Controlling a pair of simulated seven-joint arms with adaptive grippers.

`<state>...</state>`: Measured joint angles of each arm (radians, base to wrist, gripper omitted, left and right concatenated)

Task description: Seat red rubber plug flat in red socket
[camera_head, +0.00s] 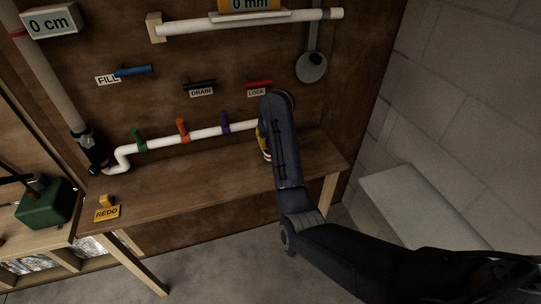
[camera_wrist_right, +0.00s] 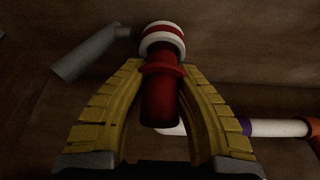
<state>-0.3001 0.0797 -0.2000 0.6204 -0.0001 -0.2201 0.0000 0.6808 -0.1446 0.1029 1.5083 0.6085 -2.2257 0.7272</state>
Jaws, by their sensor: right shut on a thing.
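My right gripper (camera_wrist_right: 160,70) has its two yellow fingers closed around the red rubber plug (camera_wrist_right: 159,100), near the plug's flange. A red-and-white banded ring (camera_wrist_right: 162,38), which looks like the red socket, is directly beyond the plug in the right wrist view. The plug lines up with it, but I cannot tell how deep it sits or whether it is flat. In the head view my right arm hides most of this spot; a yellow finger (camera_head: 262,138) and a bit of red and white (camera_head: 267,154) show beside it. My left gripper is out of view.
A white pipe (camera_head: 202,134) with green (camera_head: 139,139), orange (camera_head: 182,130) and purple (camera_head: 225,122) handles runs left of my right gripper. Above are the red LOCK lever (camera_head: 259,84) and DRAIN lever (camera_head: 199,85). The wooden bench (camera_head: 190,184) is largely clear, with a REDO sign (camera_head: 106,213).

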